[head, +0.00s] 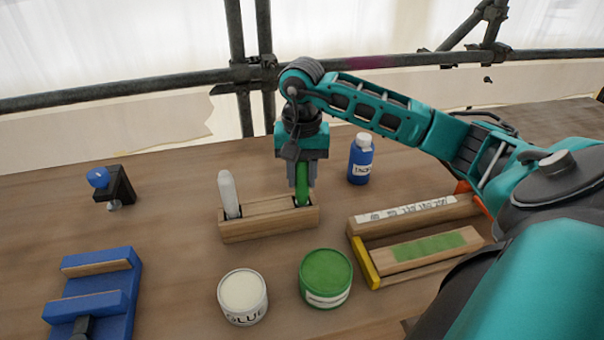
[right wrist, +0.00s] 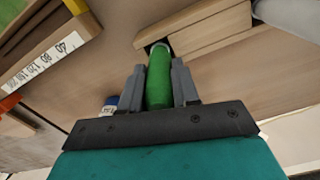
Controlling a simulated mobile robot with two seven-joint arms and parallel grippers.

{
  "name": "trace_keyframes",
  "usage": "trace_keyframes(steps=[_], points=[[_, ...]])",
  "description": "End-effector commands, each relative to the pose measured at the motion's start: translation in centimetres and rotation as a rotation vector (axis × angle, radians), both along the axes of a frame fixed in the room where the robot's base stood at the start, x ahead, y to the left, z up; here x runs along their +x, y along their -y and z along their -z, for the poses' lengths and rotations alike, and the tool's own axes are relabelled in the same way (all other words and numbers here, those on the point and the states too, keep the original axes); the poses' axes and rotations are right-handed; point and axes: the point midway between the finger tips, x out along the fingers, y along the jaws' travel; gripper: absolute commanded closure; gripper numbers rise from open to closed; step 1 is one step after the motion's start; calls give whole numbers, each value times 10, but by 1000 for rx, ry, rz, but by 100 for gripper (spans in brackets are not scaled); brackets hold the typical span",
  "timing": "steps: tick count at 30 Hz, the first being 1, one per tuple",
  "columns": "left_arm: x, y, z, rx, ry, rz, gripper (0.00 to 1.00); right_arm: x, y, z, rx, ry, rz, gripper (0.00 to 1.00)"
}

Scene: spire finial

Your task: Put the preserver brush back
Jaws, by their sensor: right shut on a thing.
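The preserver brush, with a green handle (head: 303,181), stands upright at the right end of the wooden brush holder (head: 268,225). My right gripper (head: 302,188) is shut on the green handle from above. In the right wrist view the green brush (right wrist: 159,78) lies between both fingers, its far end at a dark slot of the holder (right wrist: 205,28). How deep it sits in the slot is hidden. A white-handled brush (head: 228,194) stands in the holder's left end. The green preserver tin (head: 326,277) and the white glue tin (head: 243,296) stand in front. My left gripper is not in view.
A blue bottle (head: 361,159) stands right of the holder. A wooden tray (head: 410,215) with a green-marked board is at the right. A blue clamp (head: 98,290) and a black bracket with a blue knob (head: 114,184) are at the left. The table between them is clear.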

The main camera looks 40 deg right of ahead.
Motion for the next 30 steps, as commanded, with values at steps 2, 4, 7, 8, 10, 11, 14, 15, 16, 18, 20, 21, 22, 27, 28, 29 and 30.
trace_keyframes(steps=[2, 4, 7, 8, 10, 11, 14, 15, 16, 18, 20, 21, 22, 27, 28, 29, 30], points=[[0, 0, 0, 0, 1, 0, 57, 0, 0, 3, 0, 3, 0, 100], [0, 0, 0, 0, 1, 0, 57, 0, 0, 2, 0, 3, 0, 100], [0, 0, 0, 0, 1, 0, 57, 0, 0, 2, 0, 3, 0, 100], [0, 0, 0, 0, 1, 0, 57, 0, 0, 3, 0, 3, 0, 100], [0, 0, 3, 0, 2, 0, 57, 0, 0, 6, 0, 3, 0, 100], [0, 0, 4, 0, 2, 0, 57, 0, 0, 7, -1, 4, 1, 100], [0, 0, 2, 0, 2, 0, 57, 0, 0, 5, 0, 3, 1, 62], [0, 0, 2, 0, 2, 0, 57, 0, 0, 5, 0, 3, 1, 58], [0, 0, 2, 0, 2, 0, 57, 0, 0, 5, 0, 3, 1, 55], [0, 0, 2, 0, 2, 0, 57, 0, 0, 5, 0, 3, 1, 49], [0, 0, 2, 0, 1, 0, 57, 0, 0, 5, -1, 2, 1, 44], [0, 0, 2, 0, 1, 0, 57, 0, 0, 5, -1, 2, 1, 44], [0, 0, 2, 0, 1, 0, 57, 0, 0, 5, -1, 2, 1, 44], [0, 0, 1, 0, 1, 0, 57, 0, 0, 4, 0, 1, 1, 44], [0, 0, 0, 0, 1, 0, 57, 0, 0, 3, 0, 1, 1, 44], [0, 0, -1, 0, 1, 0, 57, 0, 0, 1, 0, 1, 1, 44], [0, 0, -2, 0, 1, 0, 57, 0, 0, -1, 0, 3, 1, 44]])
